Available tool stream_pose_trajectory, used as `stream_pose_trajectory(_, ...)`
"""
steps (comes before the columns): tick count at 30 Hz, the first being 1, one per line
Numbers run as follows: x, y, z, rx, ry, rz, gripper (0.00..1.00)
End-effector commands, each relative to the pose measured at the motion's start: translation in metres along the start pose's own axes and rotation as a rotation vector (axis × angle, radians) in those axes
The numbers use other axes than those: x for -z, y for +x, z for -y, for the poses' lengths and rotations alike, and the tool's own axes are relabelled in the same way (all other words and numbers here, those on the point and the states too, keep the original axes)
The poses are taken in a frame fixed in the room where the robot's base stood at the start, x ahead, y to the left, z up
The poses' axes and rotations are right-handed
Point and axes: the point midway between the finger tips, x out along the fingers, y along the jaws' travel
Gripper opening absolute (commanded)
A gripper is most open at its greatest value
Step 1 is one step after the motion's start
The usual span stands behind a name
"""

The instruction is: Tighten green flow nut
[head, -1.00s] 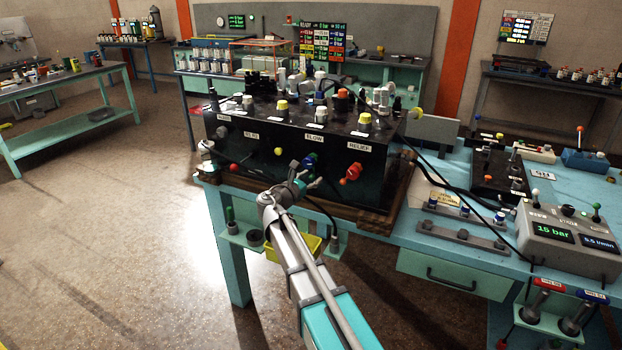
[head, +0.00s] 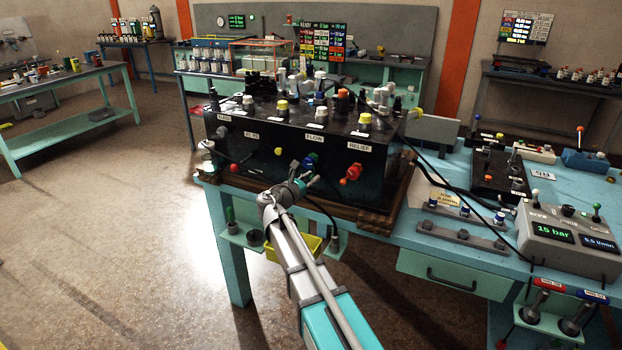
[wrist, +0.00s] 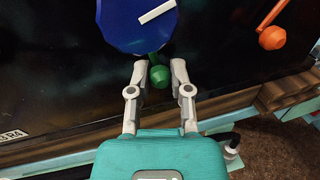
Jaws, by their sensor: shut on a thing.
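The green flow nut (wrist: 159,79) shows in the wrist view just below a large blue disc-shaped knob (wrist: 130,28) with a white bar on it. My gripper (wrist: 159,68) has one grey finger on each side of the nut and is shut on it. In the head view, my gripper (head: 306,180) reaches the front face of the black valve block (head: 250,160), below the FLOW label (head: 314,137). The nut's thread and seat are hidden in the wrist view.
A red-orange handle (head: 350,174) sits on the block to the right of my gripper; its orange knob (wrist: 271,38) shows in the wrist view. A yellow bin (head: 307,246) hangs below the bench edge. A grey console (head: 566,238) reads 15 bar.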

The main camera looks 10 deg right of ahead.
Motion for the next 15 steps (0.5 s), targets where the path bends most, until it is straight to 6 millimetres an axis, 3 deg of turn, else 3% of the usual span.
stream_pose_trajectory(15,-0.002,-0.003,-0.017,0.005,0.263,-0.052,0.00)
